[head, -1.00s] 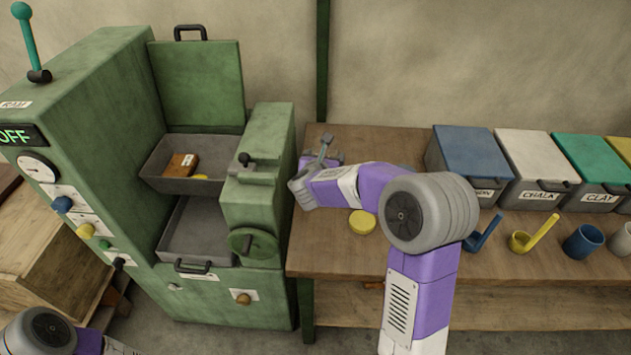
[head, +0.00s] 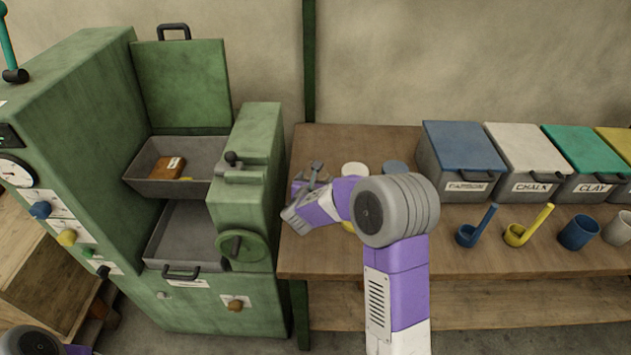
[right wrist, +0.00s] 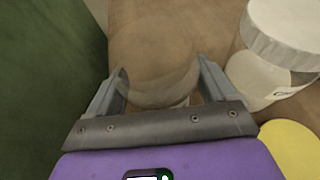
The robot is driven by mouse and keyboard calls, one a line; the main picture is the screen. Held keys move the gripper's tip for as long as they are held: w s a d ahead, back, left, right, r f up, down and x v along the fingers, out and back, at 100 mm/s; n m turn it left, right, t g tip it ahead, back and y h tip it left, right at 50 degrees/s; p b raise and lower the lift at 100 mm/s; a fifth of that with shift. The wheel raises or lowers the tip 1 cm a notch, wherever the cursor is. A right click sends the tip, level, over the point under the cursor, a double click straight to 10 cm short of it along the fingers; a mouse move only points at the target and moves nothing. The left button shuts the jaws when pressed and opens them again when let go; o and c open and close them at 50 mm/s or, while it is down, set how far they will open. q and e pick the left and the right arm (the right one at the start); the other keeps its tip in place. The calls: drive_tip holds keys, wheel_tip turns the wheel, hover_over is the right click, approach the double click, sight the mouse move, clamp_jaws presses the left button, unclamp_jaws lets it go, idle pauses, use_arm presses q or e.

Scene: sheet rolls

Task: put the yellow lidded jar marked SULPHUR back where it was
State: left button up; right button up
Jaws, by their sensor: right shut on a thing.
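My right gripper (right wrist: 158,88) is shut on a round, see-through, glass-like vessel (right wrist: 155,65) in the right wrist view. The wood shows through it, and I see no yellow lid or SULPHUR label on it. In the head view, the right gripper (head: 313,178) is over the left end of the bench, beside the green machine; the vessel is hard to make out there. My left gripper is out of view.
A white-lidded jar (right wrist: 280,50) with a partly readable label stands close right of the gripper. The machine (head: 258,150) borders it on the left; its upper tray (head: 148,186) holds a brown block (head: 168,167). Labelled bins (head: 461,160), scoops and cups stand farther right.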

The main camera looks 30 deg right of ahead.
drive_tip(key=shift+f, duration=0.15)
drive_tip(key=o, duration=1.1)
drive_tip(key=shift+s+a+r, duration=0.1)
drive_tip(key=shift+a+r, duration=0.05)
drive_tip(key=shift+r, duration=0.15)
drive_tip(key=p+v, duration=0.1)
drive_tip(key=v, duration=1)
drive_tip(key=shift+s+a+p, duration=0.2)
drive_tip(key=shift+s+p, duration=0.05)
drive_tip(key=shift+p, duration=0.15)
drive_tip(key=shift+r, duration=0.2)
